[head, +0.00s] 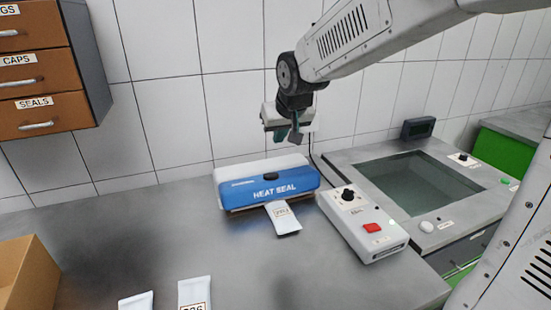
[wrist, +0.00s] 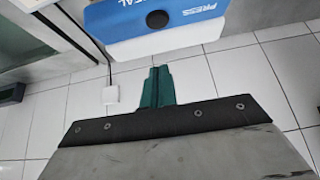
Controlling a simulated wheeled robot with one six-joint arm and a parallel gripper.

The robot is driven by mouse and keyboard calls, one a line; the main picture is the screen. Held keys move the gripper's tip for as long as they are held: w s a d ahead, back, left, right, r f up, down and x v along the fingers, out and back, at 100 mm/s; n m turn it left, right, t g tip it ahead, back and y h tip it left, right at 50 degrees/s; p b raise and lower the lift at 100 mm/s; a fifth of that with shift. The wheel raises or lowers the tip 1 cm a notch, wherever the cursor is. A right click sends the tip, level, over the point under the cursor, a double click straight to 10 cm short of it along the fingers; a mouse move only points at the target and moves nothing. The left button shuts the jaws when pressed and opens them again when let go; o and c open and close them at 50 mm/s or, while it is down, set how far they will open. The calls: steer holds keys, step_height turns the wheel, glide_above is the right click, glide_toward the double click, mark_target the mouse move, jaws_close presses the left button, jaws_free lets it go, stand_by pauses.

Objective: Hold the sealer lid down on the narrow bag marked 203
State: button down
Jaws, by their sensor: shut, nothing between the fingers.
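The heat sealer with its blue lid (head: 265,187), marked HEAT SEAL, stands on the grey bench near the wall. A narrow white bag (head: 284,219) sticks out from under the lid's front edge; its label is too small to read surely. I cannot tell whether the lid is fully down. My gripper (head: 290,139) hangs in the air above and behind the sealer, apart from it, with its fingers shut and empty. In the wrist view, my shut green fingers (wrist: 157,86) are in front of the wall tiles, and the blue lid (wrist: 195,12) with its dark round knob shows at the top.
A control box (head: 362,222) with a black dial and red button stands right of the sealer. Beyond it is a glass-topped unit (head: 422,185). Two other white bags lie at the front, one marked 226 or similar (head: 195,293). A cardboard box (head: 28,275) is at left.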

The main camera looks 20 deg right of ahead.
glide_above(276, 181)
steer(key=w, duration=0.2)
steer(key=f, duration=0.8)
steer(key=shift+w+f, duration=0.15)
steer(key=shift+w, duration=0.05)
steer(key=f, duration=0.3)
steer(key=shift+s, duration=0.35)
steer(key=shift+s+f, duration=0.1)
steer(key=shift+f, duration=0.3)
steer(key=shift+s+f, duration=1.2)
steer(key=shift+f, duration=0.05)
stand_by(1.4)
steer(key=v, duration=1.3)
steer(key=shift+r, duration=0.45)
